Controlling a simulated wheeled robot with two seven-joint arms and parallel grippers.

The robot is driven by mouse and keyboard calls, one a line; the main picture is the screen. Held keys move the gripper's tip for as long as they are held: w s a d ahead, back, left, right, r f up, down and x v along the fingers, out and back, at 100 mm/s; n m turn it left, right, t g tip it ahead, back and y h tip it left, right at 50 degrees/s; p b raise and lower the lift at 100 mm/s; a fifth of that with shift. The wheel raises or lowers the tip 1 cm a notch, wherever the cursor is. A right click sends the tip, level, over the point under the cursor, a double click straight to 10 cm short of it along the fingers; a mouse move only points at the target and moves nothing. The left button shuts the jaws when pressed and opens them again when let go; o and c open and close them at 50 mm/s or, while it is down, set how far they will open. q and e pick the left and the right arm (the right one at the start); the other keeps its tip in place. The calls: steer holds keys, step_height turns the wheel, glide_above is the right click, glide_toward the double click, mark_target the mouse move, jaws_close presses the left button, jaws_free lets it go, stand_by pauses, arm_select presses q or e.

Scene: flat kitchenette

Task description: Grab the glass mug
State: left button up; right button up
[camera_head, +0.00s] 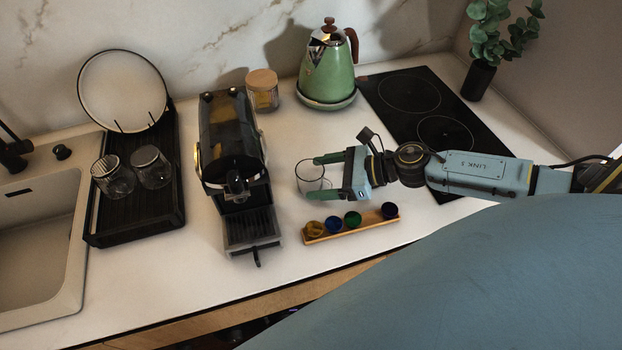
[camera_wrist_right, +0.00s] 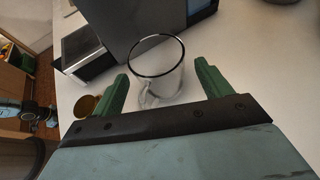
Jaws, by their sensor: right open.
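The clear glass mug (camera_head: 311,178) stands upright on the white counter, just right of the coffee machine. My right gripper (camera_head: 317,178) reaches in from the right with its green fingers open, one on the far side and one on the near side of the mug. In the right wrist view the mug (camera_wrist_right: 160,68) shows between and slightly beyond the open fingertips of the gripper (camera_wrist_right: 165,78), its handle toward the palm. I see no finger closed on the glass. My left gripper is not in view.
The black coffee machine (camera_head: 230,150) stands left of the mug. A wooden holder (camera_head: 350,228) with several coloured capsules lies in front. A green kettle (camera_head: 327,70) and a lidded jar (camera_head: 262,92) stand behind. A black rack (camera_head: 133,210) holds two glass jars and a plate.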

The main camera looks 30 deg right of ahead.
steer(key=shift+x, duration=1.45)
steer(key=c, duration=1.1)
